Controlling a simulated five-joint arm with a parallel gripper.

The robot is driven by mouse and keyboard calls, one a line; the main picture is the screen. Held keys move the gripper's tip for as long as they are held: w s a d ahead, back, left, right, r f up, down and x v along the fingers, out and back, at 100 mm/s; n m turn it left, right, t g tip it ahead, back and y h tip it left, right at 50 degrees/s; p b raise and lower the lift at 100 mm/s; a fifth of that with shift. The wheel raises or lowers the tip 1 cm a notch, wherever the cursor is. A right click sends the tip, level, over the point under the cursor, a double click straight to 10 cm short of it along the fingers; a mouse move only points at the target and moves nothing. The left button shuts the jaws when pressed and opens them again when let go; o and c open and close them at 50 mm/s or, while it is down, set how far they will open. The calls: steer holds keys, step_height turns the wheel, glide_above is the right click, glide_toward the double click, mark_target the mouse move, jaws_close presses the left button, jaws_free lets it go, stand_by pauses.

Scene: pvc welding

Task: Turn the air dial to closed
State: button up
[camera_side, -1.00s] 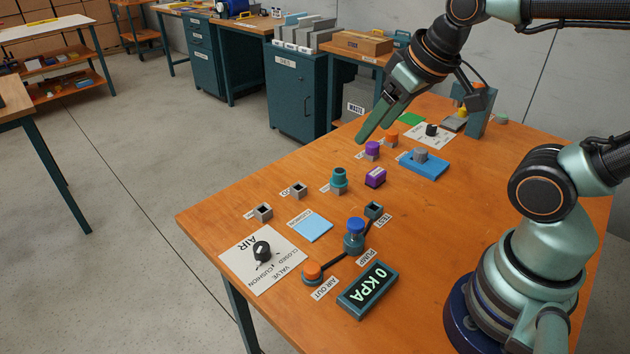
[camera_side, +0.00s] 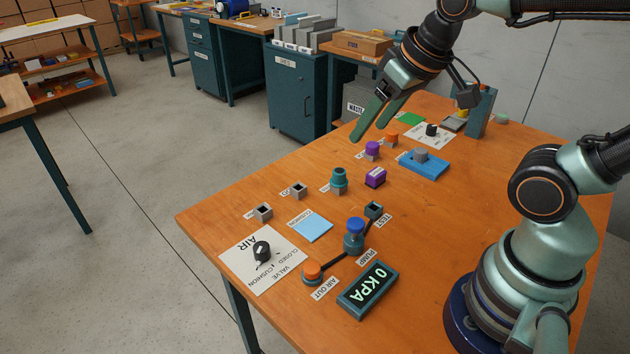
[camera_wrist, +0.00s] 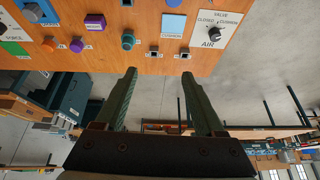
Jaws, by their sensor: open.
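The air dial (camera_side: 262,251) is a black knob on a white plate (camera_side: 238,262) lettered AIR, VALVE, CLOSED and CUSHION, at the table's near left corner. In the wrist view the dial (camera_wrist: 214,33) sits at the upper right, with CLOSED and CUSHION printed on either side of it; its exact setting is too small to tell. My gripper (camera_side: 371,123) is open and empty, high over the table's far left edge, well away from the dial. Its two green fingers (camera_wrist: 159,90) stand apart in the wrist view, pointing up toward the table.
A pump (camera_side: 354,238), an orange air-out button (camera_side: 312,271) and a display reading 0 KPA (camera_side: 368,290) stand right of the plate. Small sockets (camera_side: 263,212), a teal piece (camera_side: 339,176) and a purple block (camera_side: 375,177) lie between. A light blue cushion square (camera_side: 312,229) lies flat.

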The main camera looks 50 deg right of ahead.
steer(key=w+a+m+g, duration=0.2)
steer(key=w+a, duration=0.2)
steer(key=m+g, duration=0.3)
steer(key=m, duration=0.4)
glide_above(262, 246)
step_height(262, 246, down, 12)
step_height(262, 246, down, 12)
steer(key=shift+r, duration=0.15)
jaws_close()
